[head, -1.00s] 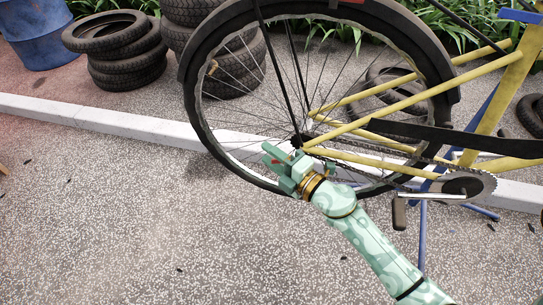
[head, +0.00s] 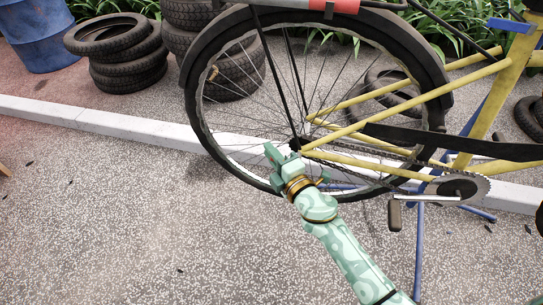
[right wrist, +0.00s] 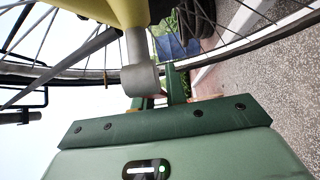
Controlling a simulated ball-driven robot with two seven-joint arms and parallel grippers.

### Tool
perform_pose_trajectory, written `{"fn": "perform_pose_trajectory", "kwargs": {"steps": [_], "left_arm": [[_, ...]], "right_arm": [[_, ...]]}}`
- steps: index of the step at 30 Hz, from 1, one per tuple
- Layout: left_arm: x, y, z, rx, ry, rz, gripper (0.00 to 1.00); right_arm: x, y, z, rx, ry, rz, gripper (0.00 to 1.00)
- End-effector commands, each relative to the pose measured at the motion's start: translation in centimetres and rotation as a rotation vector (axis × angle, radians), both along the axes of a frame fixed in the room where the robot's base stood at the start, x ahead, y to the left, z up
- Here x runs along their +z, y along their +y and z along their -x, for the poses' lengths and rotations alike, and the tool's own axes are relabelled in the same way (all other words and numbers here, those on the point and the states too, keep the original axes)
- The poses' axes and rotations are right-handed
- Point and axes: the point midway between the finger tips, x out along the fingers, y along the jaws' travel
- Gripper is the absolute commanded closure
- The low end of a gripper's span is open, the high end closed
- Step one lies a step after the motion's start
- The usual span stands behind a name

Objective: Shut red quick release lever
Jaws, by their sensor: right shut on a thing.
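My right gripper (head: 277,160) is at the hub of the bicycle's rear wheel (head: 191,100), low in the middle of the head view. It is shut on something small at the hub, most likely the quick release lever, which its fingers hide. In the right wrist view, my green fingers (right wrist: 162,95) are beside a grey round end piece (right wrist: 141,79) under a yellow frame tube (right wrist: 118,10). My left gripper is not in view.
Spokes, the yellow frame (head: 420,98), the chain and the crank (head: 430,197) are close around my right gripper. A pale kerb (head: 120,125) runs behind. Stacked tyres (head: 120,50) and a blue barrel (head: 36,35) stand at the back left. The front left pavement is clear.

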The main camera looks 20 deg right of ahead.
Motion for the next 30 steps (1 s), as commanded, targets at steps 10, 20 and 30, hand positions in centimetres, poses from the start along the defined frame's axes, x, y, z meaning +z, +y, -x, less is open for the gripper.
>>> {"fn": "perform_pose_trajectory", "kwargs": {"steps": [10,20,30], "left_arm": [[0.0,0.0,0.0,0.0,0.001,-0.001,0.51],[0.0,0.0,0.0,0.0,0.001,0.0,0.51],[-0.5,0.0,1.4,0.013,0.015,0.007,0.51]], "right_arm": [[-0.1,-0.1,0.0,-0.01,0.002,0.001,0.7],[-0.1,-0.1,0.1,-0.009,0.002,0.001,0.65],[-0.2,-1.2,6.6,-0.01,0.006,-0.003,0.65]]}}
